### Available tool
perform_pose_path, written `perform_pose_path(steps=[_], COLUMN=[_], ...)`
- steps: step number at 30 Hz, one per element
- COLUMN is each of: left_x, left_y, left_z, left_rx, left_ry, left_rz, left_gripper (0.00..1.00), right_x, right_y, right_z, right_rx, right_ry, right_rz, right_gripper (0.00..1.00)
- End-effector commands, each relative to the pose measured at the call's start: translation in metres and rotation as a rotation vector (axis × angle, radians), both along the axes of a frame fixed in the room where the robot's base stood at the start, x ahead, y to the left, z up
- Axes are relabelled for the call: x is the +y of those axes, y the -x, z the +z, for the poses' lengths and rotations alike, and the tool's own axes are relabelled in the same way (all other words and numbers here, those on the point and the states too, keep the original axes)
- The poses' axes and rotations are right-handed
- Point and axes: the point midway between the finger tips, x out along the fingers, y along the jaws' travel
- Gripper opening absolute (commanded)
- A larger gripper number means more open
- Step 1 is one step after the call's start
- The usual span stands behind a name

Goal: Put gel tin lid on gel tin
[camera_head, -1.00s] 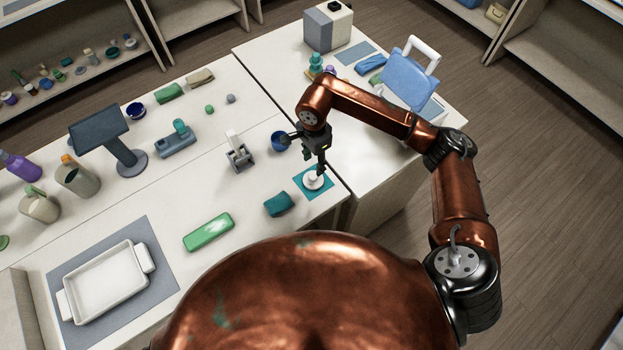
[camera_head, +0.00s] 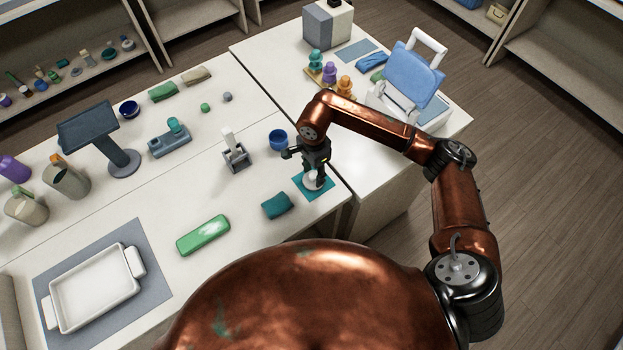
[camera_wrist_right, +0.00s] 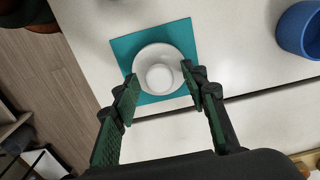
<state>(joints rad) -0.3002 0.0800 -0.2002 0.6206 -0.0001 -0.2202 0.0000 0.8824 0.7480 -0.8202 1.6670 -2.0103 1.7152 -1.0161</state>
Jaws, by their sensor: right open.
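A round white lid-like piece with a raised knob (camera_wrist_right: 158,56), which I take as the gel tin lid, lies on a teal square mat (camera_wrist_right: 184,34) near the table edge. In the head view the lid (camera_head: 311,186) is partly hidden by my right gripper (camera_head: 317,176). My left gripper is not in view.
A folded teal cloth (camera_head: 276,205) and a green case (camera_head: 203,235) lie left of the mat. A grey stand (camera_head: 235,157) is left of the blue container. A white tray (camera_head: 95,288) and a dark screen (camera_head: 88,126) are further left.

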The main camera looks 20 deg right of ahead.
Motion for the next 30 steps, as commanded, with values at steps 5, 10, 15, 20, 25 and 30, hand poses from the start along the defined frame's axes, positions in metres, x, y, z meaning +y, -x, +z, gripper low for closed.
perform_pose_path(steps=[5, 10, 15, 20, 25, 30], left_x=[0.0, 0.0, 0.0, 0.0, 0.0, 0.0], left_y=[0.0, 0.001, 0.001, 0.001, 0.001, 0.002], left_z=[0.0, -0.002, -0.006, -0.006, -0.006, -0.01], left_rx=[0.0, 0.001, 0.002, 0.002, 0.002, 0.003], left_ry=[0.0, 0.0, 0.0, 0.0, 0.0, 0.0], left_rz=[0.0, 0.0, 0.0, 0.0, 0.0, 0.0], left_gripper=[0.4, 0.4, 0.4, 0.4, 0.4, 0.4], right_x=[0.0, 0.0, 0.0, 0.0, 0.0, 0.0], right_y=[0.0, 0.0, 0.001, 0.001, 0.001, 0.0], right_z=[0.0, -0.001, -0.001, -0.001, -0.001, -0.001], right_rx=[0.0, 0.0, 0.002, 0.001, 0.001, 0.0], right_ry=[0.0, 0.0, 0.001, 0.0, 0.0, 0.001], right_rz=[0.0, 0.0, 0.0, 0.0, 0.0, 0.0], right_gripper=[0.41, 0.41, 0.41, 0.41, 0.41, 0.41])
